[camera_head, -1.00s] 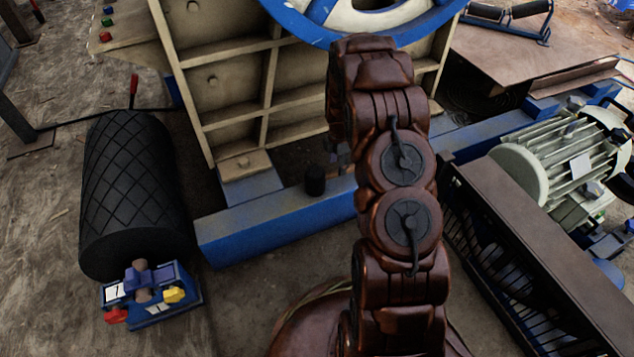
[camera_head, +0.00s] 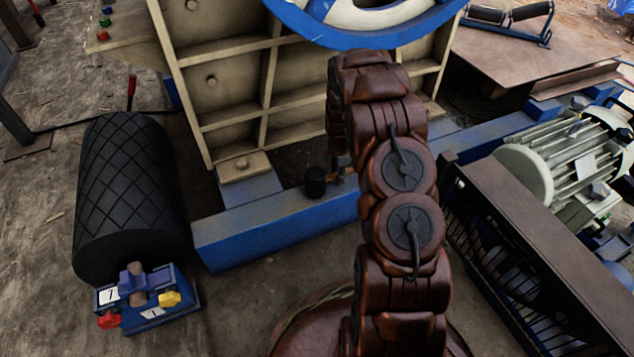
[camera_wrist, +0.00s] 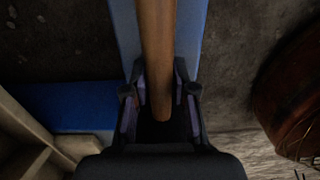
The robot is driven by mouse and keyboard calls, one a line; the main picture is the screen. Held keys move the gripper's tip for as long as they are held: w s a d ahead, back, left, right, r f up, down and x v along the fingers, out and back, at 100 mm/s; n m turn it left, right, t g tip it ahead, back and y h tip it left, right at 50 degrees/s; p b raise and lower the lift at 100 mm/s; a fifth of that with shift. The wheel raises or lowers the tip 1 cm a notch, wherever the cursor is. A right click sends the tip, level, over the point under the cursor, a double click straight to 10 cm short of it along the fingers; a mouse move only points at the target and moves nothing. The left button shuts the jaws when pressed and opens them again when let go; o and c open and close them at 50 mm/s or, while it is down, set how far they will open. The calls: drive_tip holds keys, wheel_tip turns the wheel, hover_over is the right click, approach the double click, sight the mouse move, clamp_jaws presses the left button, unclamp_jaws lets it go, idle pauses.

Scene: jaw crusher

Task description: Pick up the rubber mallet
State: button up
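The mallet's black head (camera_head: 315,182) is on the blue beam in the head view, left of my arm. Its wooden handle (camera_wrist: 157,50) runs down the middle of the wrist view, and its end lies between the two fingers of my gripper (camera_wrist: 159,75). The fingers stand apart, one on each side of the handle. Narrow dark gaps show beside its lower end; whether the fingertips touch it is hard to see. The head is outside the wrist view. My gripper is hidden behind my arm in the head view.
The blue beam (camera_head: 275,228) runs below the cream crusher body (camera_head: 235,80) and its blue wheel. A black roller (camera_head: 130,195) lies at left. A grey motor (camera_head: 565,165) and a brown guarded housing (camera_head: 545,260) crowd the right.

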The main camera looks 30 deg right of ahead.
clamp_jaws()
drive_tip(key=shift+r, duration=0.15)
drive_tip(key=shift+r+p, duration=0.3)
wheel_tip(320, 180, up, 3)
drive_tip(key=shift+r+p, duration=0.15)
drive_tip(key=shift+p, duration=0.8)
drive_tip(key=s+a+p, duration=0.2)
drive_tip(key=a, duration=0.5)
drive_tip(key=s+a+p, duration=0.2)
drive_tip(key=a, duration=0.6)
drive_tip(key=shift+s+a+r, duration=0.15)
drive_tip(key=shift+s+r, duration=0.15)
drive_tip(key=shift+r, duration=0.15)
drive_tip(key=shift+s, duration=0.1)
